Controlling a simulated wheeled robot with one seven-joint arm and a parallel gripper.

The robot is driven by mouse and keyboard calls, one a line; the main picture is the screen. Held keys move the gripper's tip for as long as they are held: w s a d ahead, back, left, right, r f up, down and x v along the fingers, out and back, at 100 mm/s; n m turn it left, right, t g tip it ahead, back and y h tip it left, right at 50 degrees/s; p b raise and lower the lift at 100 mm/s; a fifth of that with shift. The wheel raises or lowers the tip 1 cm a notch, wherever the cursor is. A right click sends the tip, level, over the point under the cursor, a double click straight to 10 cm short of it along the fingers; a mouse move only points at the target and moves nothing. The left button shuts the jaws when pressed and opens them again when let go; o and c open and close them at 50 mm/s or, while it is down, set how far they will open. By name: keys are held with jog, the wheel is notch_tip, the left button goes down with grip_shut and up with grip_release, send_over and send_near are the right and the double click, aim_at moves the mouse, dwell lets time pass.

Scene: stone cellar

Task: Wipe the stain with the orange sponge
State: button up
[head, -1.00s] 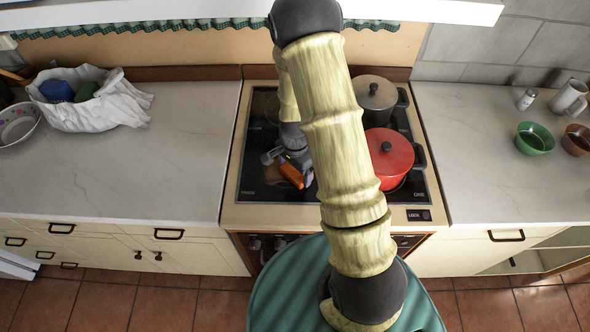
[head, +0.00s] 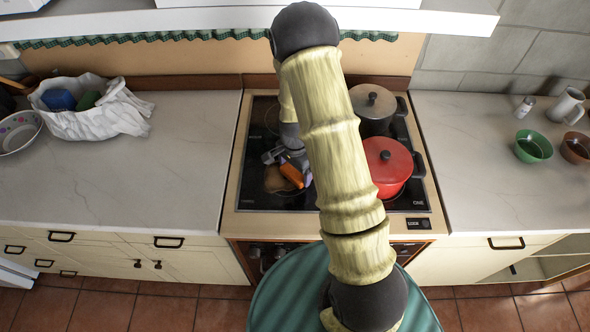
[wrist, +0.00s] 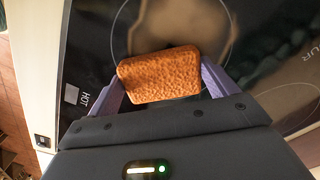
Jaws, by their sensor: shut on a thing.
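The orange sponge (head: 292,175) is held between the two purple fingers of my gripper (wrist: 165,82). It is a rough orange block in the wrist view (wrist: 160,78). A brown stain (head: 275,181) lies on the black cooktop (head: 255,150), at the left front burner. In the head view it shows just left of the sponge. In the wrist view the stain (wrist: 190,30) shows beyond the sponge as a brownish patch inside the burner ring, and the sponge overlaps its near part. I cannot tell whether the sponge touches the glass.
A red pot (head: 387,165) and a grey pot (head: 372,104) stand on the right burners, close to my arm. A white bag (head: 105,115) and a bowl (head: 17,130) are on the left counter. A green bowl (head: 532,147) and a brown bowl (head: 577,147) are at right.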

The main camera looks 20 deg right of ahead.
aim_at(287, 163)
jog(key=shift+w+d, duration=0.25)
jog(key=shift+w, duration=0.5)
jog(key=shift+w+d, duration=0.25)
jog(key=shift+w, duration=0.5)
jog(key=shift+w+d, duration=0.25)
jog(key=shift+w, duration=0.55)
jog(key=shift+w+d, duration=0.25)
jog(key=shift+w, duration=0.5)
jog(key=shift+a, duration=0.1)
jog(key=shift+w+a+p, duration=0.15)
jog(key=shift+w+a, duration=0.05)
jog(key=shift+a, duration=0.4)
jog(key=shift+w+a+p, duration=0.15)
jog(key=shift+a, duration=0.45)
jog(key=shift+s, duration=0.1)
jog(key=shift+s+a, duration=0.25)
jog(key=shift+s, duration=0.5)
jog(key=shift+s+a, duration=0.2)
jog(key=shift+s, duration=0.5)
